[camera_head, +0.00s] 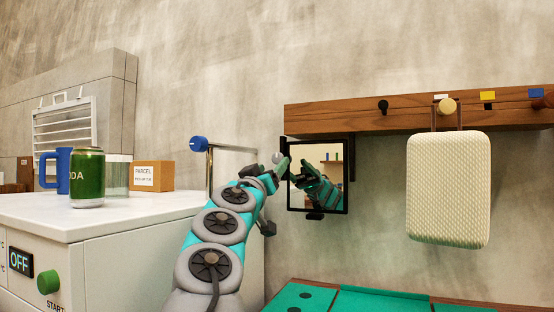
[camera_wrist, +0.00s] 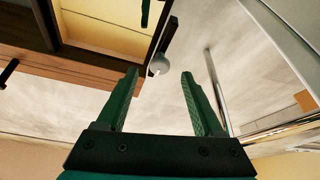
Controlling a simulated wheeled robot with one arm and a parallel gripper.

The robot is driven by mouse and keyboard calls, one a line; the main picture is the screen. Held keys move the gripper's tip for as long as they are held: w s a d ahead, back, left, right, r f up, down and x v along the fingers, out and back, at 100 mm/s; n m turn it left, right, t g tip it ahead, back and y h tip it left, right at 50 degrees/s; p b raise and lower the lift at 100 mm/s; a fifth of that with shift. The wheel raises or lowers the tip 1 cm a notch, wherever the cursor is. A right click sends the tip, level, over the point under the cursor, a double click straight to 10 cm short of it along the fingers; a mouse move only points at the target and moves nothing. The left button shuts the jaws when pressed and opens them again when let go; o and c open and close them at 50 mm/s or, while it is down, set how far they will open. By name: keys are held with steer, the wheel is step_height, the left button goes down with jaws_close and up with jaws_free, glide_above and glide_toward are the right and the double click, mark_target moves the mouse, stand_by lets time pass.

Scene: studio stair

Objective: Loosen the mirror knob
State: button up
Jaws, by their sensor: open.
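The mirror (camera_head: 330,198) hangs in a black frame under the wooden rail, and its glass reflects my arm. Its framed glass shows at the upper left of the wrist view (camera_wrist: 105,36). A small grey round knob (camera_wrist: 159,64) sits on a dark bar beside the frame. The knob also shows in the head view (camera_head: 277,158), left of the mirror and partly hidden by my gripper. My gripper (camera_wrist: 159,74) is open, its green fingers on either side of the knob in the picture. I cannot tell whether they touch it. In the head view my gripper (camera_head: 283,167) is beside the mirror's left edge.
The wooden rail (camera_head: 365,115) carries pegs and a hanging cream case (camera_head: 448,190). A metal post with a blue knob (camera_head: 198,144) stands left of my gripper. The white counter (camera_head: 130,215) holds a green can (camera_head: 87,178), a blue mug and a parcel box (camera_head: 152,175).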

mark_target(277, 159)
steer(key=shift+p+x, duration=0.75)
steer(key=shift+x, duration=1.4)
jaws_close()
